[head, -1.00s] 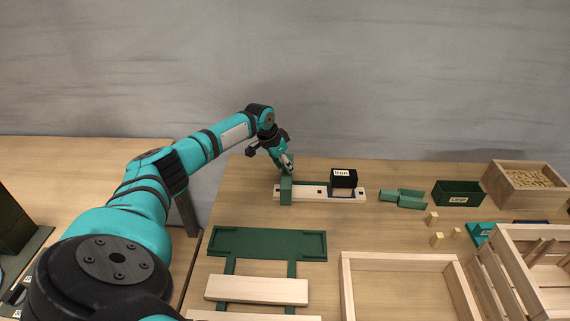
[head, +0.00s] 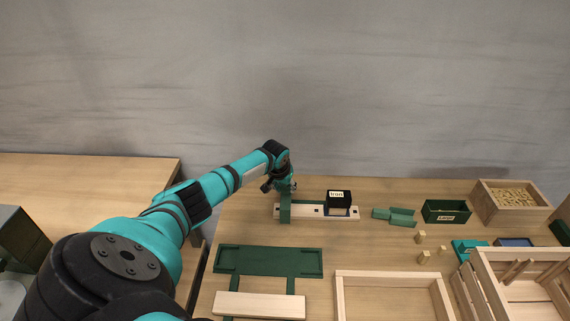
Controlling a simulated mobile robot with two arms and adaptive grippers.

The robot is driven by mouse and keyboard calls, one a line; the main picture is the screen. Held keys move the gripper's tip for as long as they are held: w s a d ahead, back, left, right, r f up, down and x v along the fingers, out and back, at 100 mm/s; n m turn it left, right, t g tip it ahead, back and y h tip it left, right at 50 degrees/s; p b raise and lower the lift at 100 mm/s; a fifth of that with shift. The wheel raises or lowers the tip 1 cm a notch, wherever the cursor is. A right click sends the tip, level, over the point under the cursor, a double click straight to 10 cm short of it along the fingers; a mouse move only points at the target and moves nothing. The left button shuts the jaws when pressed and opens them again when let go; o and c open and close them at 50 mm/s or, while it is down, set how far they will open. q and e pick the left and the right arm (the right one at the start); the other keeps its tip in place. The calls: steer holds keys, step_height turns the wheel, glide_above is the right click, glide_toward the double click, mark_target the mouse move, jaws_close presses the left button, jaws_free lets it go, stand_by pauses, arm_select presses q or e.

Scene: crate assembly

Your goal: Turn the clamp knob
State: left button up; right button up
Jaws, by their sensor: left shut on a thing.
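My left gripper (head: 286,189) is at the top of the green clamp (head: 285,209) at the back of the table. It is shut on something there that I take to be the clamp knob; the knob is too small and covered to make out. The clamp stands upright around the left part of a pale wooden strip (head: 312,211) with dark square holes. A black block with a white label (head: 339,198) sits on the strip to the right of the clamp. My right gripper is not in view.
Green pieces (head: 394,216), a green labelled box (head: 445,212) and a wooden box of small parts (head: 511,203) stand to the right. In front are a green jig (head: 268,261) with a plank (head: 259,305), a wooden frame (head: 390,279) and a slatted crate (head: 480,290).

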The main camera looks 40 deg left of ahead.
arm_select(q)
steer(key=shift+n, duration=0.4)
steer(key=o, duration=1.2)
steer(key=shift+c, duration=0.2)
steer(key=shift+r, duration=0.1)
steer(key=v, duration=1.2)
steer(key=shift+w+d, duration=0.1)
steer(key=shift+d, duration=0.05)
